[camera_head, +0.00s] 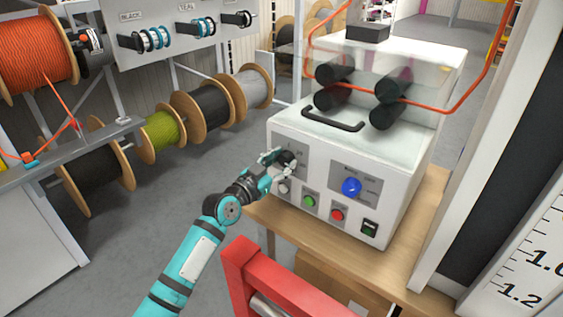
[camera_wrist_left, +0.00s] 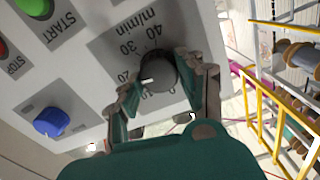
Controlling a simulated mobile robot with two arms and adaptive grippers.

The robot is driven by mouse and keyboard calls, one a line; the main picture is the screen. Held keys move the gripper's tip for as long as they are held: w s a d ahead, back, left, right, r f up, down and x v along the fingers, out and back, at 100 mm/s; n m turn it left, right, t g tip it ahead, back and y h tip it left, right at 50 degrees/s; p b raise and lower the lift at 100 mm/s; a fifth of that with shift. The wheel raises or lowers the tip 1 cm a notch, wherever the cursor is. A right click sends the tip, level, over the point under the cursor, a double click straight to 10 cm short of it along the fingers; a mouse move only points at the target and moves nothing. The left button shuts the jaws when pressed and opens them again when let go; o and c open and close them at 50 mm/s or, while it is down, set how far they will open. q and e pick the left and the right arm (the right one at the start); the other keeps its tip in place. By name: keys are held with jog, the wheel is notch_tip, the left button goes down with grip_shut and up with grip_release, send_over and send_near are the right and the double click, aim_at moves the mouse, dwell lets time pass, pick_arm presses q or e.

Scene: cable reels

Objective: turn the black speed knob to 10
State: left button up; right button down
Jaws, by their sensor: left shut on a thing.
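The black speed knob (camera_head: 287,158) sits on the upper left of the white machine's front panel. In the left wrist view the knob (camera_wrist_left: 158,68) has a white mark on its lower left side, on the side of the low scale numbers. The 40, 30 and m/min print is readable; the lower numbers are partly hidden by a finger. My left gripper (camera_head: 276,164) is shut on the knob, and in the left wrist view its fingers (camera_wrist_left: 165,88) lie on both sides of it. My right gripper is not in view.
The white machine (camera_head: 345,217) stands on a wooden table (camera_head: 405,260). Its panel also has a blue knob (camera_head: 351,187), a green button (camera_head: 309,201), a red button (camera_head: 337,215) and a dark switch (camera_head: 370,228). A red frame (camera_head: 265,280) stands in front. Cable reels (camera_head: 205,108) fill the rack on the left.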

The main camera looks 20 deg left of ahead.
pick_arm(q)
jog(key=shift+n, duration=0.3)
jog(key=n+p, duration=0.1)
jog(key=n, duration=0.3)
jog(key=shift+n, duration=0.3)
jog(key=shift+a+n+p, duration=0.15)
jog(key=shift+n+p, duration=0.2)
jog(key=shift+n, duration=1.95)
jog(key=shift+f, duration=0.1)
